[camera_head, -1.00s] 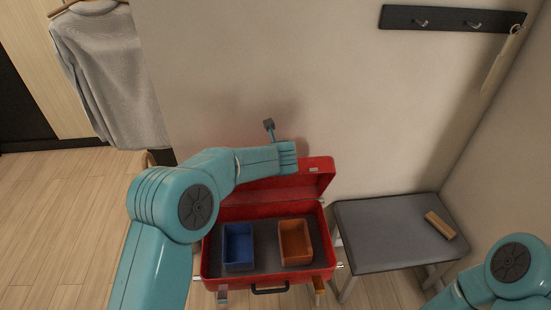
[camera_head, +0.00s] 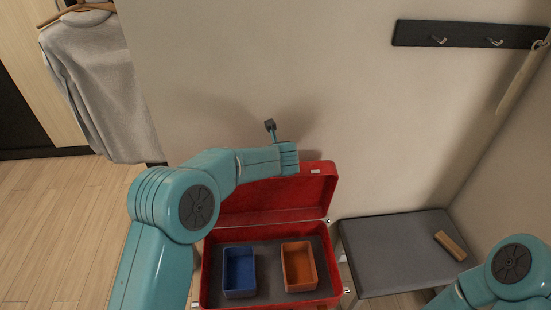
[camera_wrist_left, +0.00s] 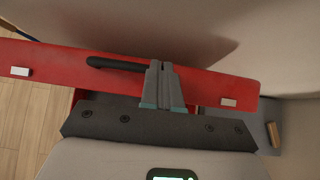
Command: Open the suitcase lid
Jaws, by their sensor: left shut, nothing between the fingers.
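The red suitcase stands open on the floor in the head view. Its lid (camera_head: 312,187) is raised on the wall side, above the base (camera_head: 212,290). The lid also crosses the left wrist view (camera_wrist_left: 60,62), with a pale latch near each end. My left gripper (camera_wrist_left: 160,66) is shut and empty at the lid, overlapping it in the picture; I cannot tell whether they touch. In the head view my left arm covers part of the lid, and the fingers cannot be made out. My right arm shows at lower right, its gripper out of view.
A blue box (camera_head: 239,271) and an orange box (camera_head: 299,267) sit in the suitcase. A grey bench (camera_head: 395,258) with a wooden block (camera_head: 451,246) stands to the right. The wall is close behind the lid. Open floor (camera_head: 60,230) lies left.

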